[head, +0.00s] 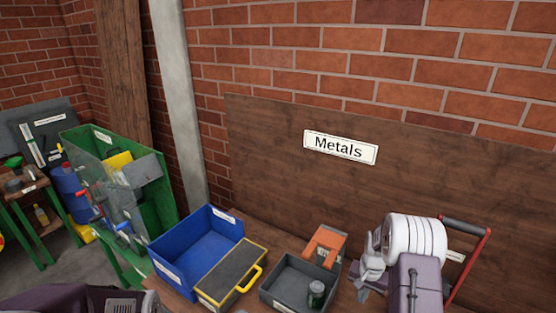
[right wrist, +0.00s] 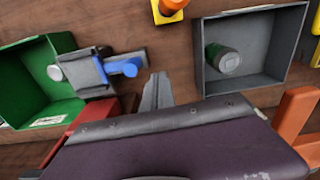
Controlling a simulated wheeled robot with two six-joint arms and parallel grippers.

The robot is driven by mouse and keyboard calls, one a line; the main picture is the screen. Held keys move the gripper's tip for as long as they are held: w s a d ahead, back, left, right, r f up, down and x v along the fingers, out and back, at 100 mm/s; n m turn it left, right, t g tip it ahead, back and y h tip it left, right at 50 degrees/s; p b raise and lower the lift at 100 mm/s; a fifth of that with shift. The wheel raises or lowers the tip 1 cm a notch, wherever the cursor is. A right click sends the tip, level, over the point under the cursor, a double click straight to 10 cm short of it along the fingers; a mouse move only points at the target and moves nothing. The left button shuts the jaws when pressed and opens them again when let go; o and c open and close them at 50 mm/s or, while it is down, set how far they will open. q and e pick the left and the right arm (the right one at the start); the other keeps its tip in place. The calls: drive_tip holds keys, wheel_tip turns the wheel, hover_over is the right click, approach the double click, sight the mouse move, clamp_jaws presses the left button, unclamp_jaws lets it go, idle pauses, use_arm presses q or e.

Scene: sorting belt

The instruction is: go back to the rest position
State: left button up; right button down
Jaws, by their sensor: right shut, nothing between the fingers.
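My right gripper (head: 363,294) is at the lower right of the head view, beside the grey tray and partly hidden by my purple arm link. In the right wrist view its fingers (right wrist: 157,92) are closed together with nothing between them. A green can (head: 316,292) stands in the grey tray (head: 272,298); the can (right wrist: 222,58) and tray (right wrist: 292,40) also show in the right wrist view, apart from the fingers. My left arm shows only as a dark purple part at the lower left of the head view; its gripper is out of frame.
A blue bin (head: 220,222) and a dark-topped box with a yellow handle (head: 250,279) stand left of the tray. An orange object (head: 325,242) is behind it. A red bar (head: 470,268) rises at right. A "Metals" sign (head: 340,147) is on the wooden back board.

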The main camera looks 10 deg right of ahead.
drive_tip(key=a+r+n+t+b, duration=0.2)
drive_tip(key=a+r+n+b, duration=0.15)
drive_tip(key=a+b, duration=0.6)
use_arm(q)
wheel_tip(320, 180, down, 10)
drive_tip(key=shift+a+f, duration=0.15)
drive_tip(key=shift+f, duration=0.1)
use_arm(e)
drive_tip(key=s+a+f+n, duration=0.1)
drive_tip(key=s+a+n, duration=0.1)
drive_tip(key=s, duration=0.6)
drive_tip(key=s+a+f+n+g, duration=0.1)
drive_tip(key=s+a+n, duration=0.1)
drive_tip(key=s+a, duration=0.3)
drive_tip(key=s, duration=0.3)
drive_tip(key=shift+s+a+r, duration=0.1)
